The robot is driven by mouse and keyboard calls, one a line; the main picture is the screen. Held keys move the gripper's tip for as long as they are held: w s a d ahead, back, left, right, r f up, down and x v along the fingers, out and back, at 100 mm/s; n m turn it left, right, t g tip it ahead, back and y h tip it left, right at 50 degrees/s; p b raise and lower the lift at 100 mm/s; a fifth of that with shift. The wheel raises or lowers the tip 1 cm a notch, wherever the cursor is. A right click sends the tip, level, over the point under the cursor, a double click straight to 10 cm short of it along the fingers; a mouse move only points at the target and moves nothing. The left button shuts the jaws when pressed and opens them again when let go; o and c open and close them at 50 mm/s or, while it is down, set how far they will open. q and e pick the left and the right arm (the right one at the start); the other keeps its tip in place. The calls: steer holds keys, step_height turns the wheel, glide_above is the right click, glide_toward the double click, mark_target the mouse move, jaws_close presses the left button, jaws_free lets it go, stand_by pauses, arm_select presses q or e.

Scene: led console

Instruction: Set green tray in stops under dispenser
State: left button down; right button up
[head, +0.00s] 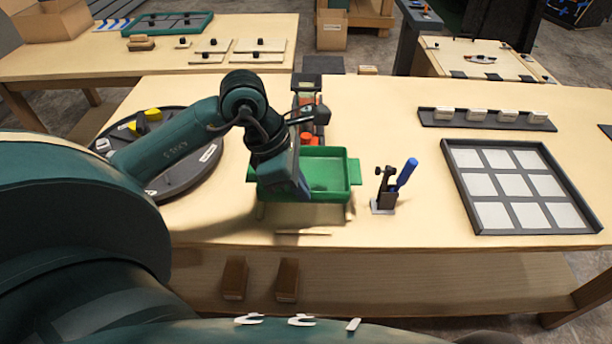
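The green tray (335,172) is an open box with side handles, near the middle of the bench. My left gripper (292,188) is over the tray's left part and hides much of it. Its fingertips do not show clearly, so I cannot tell whether it grips the tray. A dark dispenser with red-orange parts (308,105) stands directly behind the tray, partly hidden by my arm. Small pale pieces (349,212) show below the tray's front corners; I cannot tell whether they are the stops. A shadow lies under the tray front. My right gripper is not in view.
A toggle clamp with a blue handle (403,176) stands close right of the tray. A dark round turntable (190,180) with yellow parts is at the left. A gridded tray (466,218) and a dark rack (432,120) are at the right. The bench front centre is mostly clear.

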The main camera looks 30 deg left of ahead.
mark_target(299, 202)
arm_select(q)
steer(key=shift+s+f, duration=0.1)
steer(key=shift+f, duration=0.35)
step_height(299, 202, down, 4)
steer(key=b, duration=0.2)
steer(key=shift+r+b, duration=0.1)
steer(key=shift+b, duration=0.25)
steer(key=shift+f+b, duration=0.35)
steer(key=shift+f, duration=0.3)
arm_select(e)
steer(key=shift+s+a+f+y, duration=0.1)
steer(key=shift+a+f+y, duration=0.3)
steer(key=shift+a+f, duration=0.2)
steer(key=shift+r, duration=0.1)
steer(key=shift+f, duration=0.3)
